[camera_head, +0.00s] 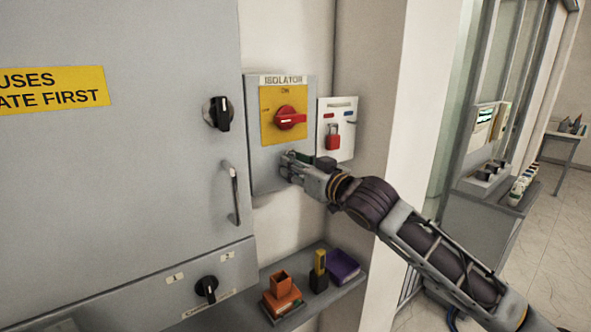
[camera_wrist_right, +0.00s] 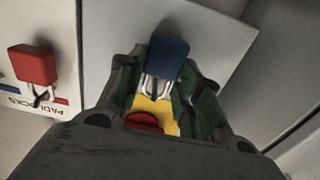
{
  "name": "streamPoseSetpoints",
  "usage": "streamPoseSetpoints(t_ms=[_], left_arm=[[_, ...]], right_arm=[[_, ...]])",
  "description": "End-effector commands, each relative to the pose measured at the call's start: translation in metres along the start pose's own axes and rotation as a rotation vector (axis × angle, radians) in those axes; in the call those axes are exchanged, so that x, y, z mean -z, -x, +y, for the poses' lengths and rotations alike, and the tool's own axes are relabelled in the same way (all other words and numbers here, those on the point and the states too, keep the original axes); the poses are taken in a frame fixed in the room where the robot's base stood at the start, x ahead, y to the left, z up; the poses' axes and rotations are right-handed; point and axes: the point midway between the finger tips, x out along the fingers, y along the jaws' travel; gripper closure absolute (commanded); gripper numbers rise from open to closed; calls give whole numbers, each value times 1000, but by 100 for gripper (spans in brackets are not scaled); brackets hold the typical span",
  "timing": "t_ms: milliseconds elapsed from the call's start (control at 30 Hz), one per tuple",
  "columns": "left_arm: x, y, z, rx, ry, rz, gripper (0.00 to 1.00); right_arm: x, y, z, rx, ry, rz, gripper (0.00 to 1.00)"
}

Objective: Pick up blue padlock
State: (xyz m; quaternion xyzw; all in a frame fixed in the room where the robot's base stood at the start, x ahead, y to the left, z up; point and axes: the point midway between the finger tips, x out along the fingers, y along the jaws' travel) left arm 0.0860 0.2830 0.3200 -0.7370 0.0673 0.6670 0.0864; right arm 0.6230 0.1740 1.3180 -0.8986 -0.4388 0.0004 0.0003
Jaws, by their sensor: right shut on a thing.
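The blue padlock (camera_wrist_right: 168,58) is between the fingertips of my right gripper (camera_wrist_right: 163,85), with its metal shackle between the fingers in the right wrist view. The right gripper is shut on it. In the head view my right gripper (camera_head: 288,165) is in front of the lower part of the isolator box, below the red handle. I cannot make out the padlock clearly there. My left gripper is not in view.
The grey isolator box (camera_head: 258,177) carries a red rotary handle (camera_head: 290,117) on a yellow plate. Beside it, a red padlock (camera_head: 333,138) hangs on a white padlock board (camera_head: 340,106). A shelf (camera_head: 240,310) below holds small boxes. A grey cabinet (camera_head: 110,170) stands left.

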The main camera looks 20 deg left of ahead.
Motion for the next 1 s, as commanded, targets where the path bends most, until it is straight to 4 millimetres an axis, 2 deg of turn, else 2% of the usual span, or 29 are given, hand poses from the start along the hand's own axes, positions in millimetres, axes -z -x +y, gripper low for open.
streamPoseSetpoints(t_ms=[133, 367, 1000], left_arm=[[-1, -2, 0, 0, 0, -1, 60], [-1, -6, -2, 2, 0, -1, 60], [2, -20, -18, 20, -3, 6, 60]], right_arm=[[12, 0, 0, 0, 2, 2, 91], [10, 23, 0, 0, 0, 0, 91], [9, 125, 0, -1, 2, 0, 91]])
